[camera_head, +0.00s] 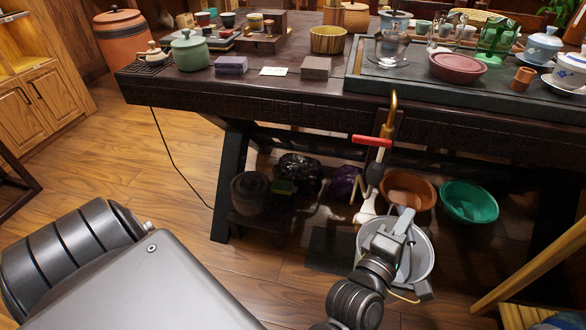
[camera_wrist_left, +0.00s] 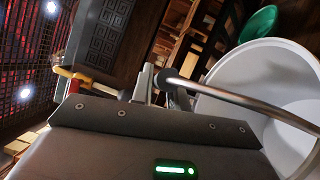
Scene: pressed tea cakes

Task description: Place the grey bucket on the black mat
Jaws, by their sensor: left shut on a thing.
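The grey bucket (camera_head: 427,258) is under the table at lower right in the head view, with its open mouth and pale inside showing. Its pale inside (camera_wrist_left: 265,75) and metal handle (camera_wrist_left: 235,98) also fill the right of the left wrist view. My left gripper (camera_head: 402,222) is shut on the bucket's handle, above its mouth, and hides part of the bucket. The fingers show in the left wrist view (camera_wrist_left: 155,84) at the handle's end. The black mat (camera_head: 325,255) lies flat on the floor left of the bucket, bare where visible. I cannot tell whether the bucket touches the floor.
An orange basin (camera_head: 408,190) and a green basin (camera_head: 468,202) stand behind the bucket. A dark pot (camera_head: 250,193) sits on a low stand left of the mat.

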